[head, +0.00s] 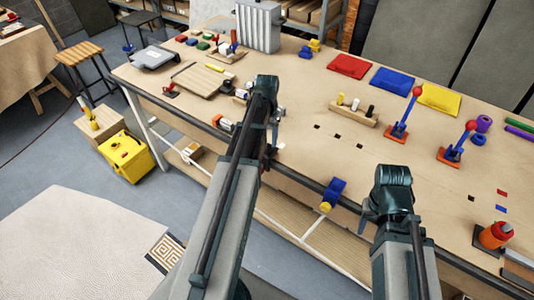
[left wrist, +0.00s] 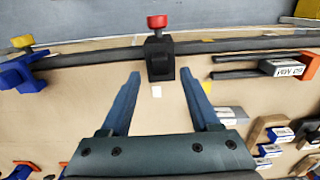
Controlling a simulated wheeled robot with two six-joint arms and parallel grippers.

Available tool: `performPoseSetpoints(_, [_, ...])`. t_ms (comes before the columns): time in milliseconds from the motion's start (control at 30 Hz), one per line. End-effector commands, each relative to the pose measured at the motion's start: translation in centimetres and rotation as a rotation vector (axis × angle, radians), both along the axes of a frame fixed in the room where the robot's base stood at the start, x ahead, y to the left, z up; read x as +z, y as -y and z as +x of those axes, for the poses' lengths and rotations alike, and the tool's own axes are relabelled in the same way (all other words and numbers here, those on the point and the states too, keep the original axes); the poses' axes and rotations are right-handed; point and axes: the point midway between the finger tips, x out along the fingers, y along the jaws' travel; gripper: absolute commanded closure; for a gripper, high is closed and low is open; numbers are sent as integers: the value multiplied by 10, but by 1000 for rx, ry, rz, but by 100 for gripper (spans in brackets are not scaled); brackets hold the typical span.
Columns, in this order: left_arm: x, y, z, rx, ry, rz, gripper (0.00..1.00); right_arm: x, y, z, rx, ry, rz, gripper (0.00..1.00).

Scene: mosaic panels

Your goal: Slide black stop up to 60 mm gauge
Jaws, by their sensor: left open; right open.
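In the left wrist view the black stop (left wrist: 160,62) with a red knob (left wrist: 157,22) sits on the dark rail along the table edge. My open left gripper (left wrist: 160,76) points at it, one finger to each side, with gaps showing; I cannot tell how deep the fingers reach. The white gauge (left wrist: 283,67), marked 60 MM upside down, lies to the right, apart from the stop, with two dark bars reaching from it toward the stop.
A blue stop with a yellow knob (left wrist: 18,68) is on the rail at left, also in the head view (head: 333,192). An orange block (left wrist: 312,66) stands beyond the gauge. Several labelled blocks (left wrist: 278,134) lie at lower right. Rail between stop and bars looks clear.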

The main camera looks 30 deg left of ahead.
Motion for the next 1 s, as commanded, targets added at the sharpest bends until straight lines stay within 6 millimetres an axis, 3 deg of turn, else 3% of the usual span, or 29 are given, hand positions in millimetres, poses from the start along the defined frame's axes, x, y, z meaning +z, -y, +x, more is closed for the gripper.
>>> performPoseSetpoints(33, [-15,0,0,0,0,0,38,-15,0,0,2,0,0,50])
performPoseSetpoints(300, [-47,0,0,0,0,0,38,-47,0,0,6,0,-1,50])
performPoseSetpoints(700, [-50,0,0,0,0,0,38,-50,0,0,5,0,-1,50])
performPoseSetpoints(1000, [-50,0,0,0,0,0,92,-50,0,0,5,0,-1,50])
